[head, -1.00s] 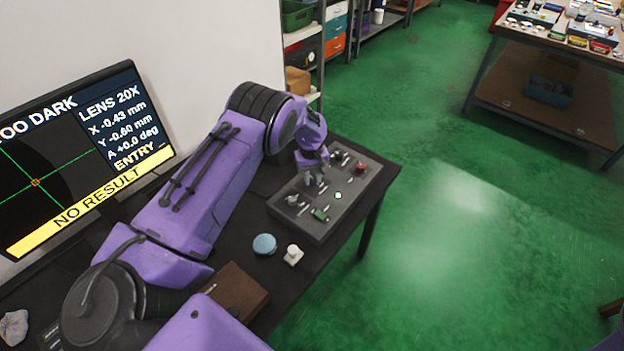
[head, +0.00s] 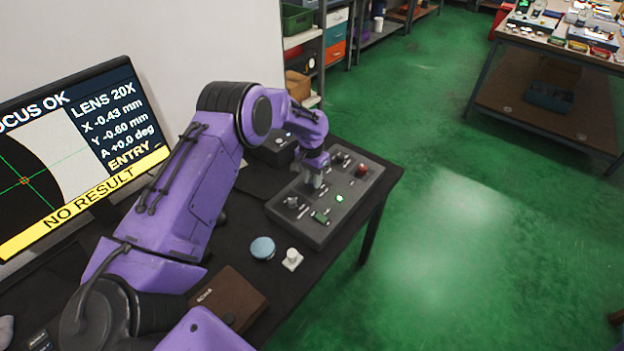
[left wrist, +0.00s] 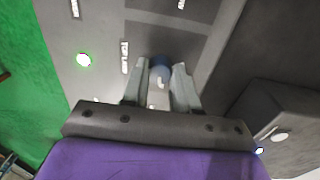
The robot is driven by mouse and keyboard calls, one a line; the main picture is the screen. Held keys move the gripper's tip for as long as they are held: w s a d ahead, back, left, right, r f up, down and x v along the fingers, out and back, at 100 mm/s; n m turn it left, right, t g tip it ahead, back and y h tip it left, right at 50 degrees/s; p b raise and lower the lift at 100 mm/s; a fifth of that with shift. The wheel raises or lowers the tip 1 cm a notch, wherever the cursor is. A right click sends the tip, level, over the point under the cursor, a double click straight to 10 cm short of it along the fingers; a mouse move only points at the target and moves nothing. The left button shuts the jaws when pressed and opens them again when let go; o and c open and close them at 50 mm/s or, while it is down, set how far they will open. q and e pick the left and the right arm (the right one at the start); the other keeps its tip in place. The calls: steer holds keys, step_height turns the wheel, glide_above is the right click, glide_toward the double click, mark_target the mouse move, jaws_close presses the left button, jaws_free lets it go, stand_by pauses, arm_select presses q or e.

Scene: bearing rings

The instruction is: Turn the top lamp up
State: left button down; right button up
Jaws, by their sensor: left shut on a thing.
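The dark grey control panel (head: 318,234) lies on the black table with knobs, a red button (head: 361,169), a green switch (head: 320,217) and a lit green light (head: 339,198). My left gripper (head: 317,184) points down onto the panel's middle. In the left wrist view its fingers (left wrist: 160,88) are shut on a knob with a blue-grey top (left wrist: 160,63). The screen (head: 75,155) reads "FOCUS OK" and "NO RESULT", with a dark disc against a pale area. My right gripper is out of view.
A blue round piece (head: 262,248), a small white piece (head: 292,259) and a brown box (head: 237,296) lie on the table in front of the panel. A dark block (head: 275,150) stands behind it. The green floor at right is open.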

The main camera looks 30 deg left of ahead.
arm_select(q)
steer(key=m, duration=0.3)
steer(key=m+b, duration=0.1)
steer(key=m, duration=0.1)
steer(key=shift+s+d+f, duration=0.1)
steer(key=shift+s+f, duration=0.1)
steer(key=shift+f, duration=0.1)
stand_by(0.5)
steer(key=c, duration=0.9)
jaws_free()
steer(key=shift+w, duration=0.1)
steer(key=shift+o, duration=0.2)
steer(key=shift+w+r, duration=0.1)
steer(key=shift+r, duration=0.1)
step_height(320, 180, up, 10)
steer(key=b, duration=0.1)
steer(key=shift+w+a, duration=0.15)
steer(key=shift+a, duration=0.1)
steer(key=shift+r, duration=0.1)
